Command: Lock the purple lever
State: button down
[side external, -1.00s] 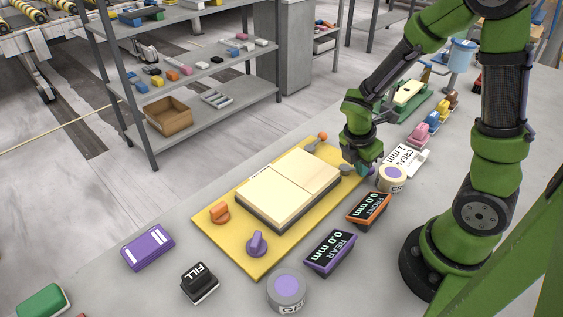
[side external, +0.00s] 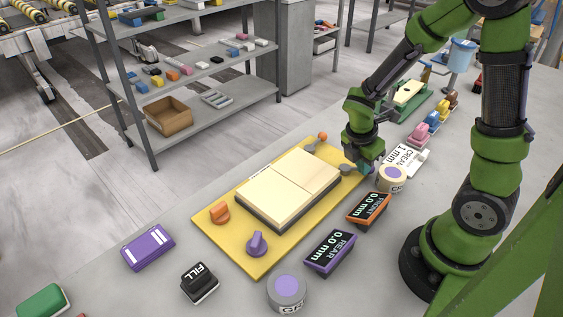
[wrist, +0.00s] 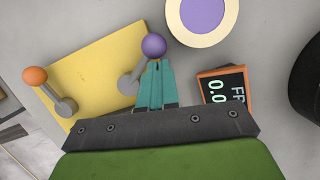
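The purple lever has a grey arm and a purple ball (wrist: 153,45), at the edge of the yellow board (wrist: 96,62) in the wrist view. In the side view its grey base (side external: 346,169) shows at the board's right corner, and my gripper mostly hides the ball. My gripper (wrist: 156,66) has its teal fingers together, tips right beside the ball; I cannot tell whether they touch it. Nothing shows between the fingers. In the side view my gripper (side external: 368,168) is low over the board's corner. The orange-ball lever (side external: 321,137) stands at the far corner.
Two cream slabs (side external: 290,185) lie on the board. An orange knob (side external: 220,212) and a purple knob (side external: 257,244) are at its near end. A purple-topped round tub (side external: 392,178) and the FRONT display (side external: 368,209), reading 0.0 mm, stand close to my gripper.

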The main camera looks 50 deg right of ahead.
jog(key=shift+d, duration=0.15)
jog(key=shift+w+d, duration=0.25)
jog(key=shift+d, duration=1.05)
jog(key=shift+w+d+n, duration=0.1)
jog(key=shift+d+n, duration=0.2)
jog(key=shift+n, duration=0.4)
jog(key=shift+w+d+f, duration=0.1)
jog(key=shift+w+d, duration=0.35)
jog(key=shift+w, duration=0.15)
jog(key=shift+a, duration=0.2)
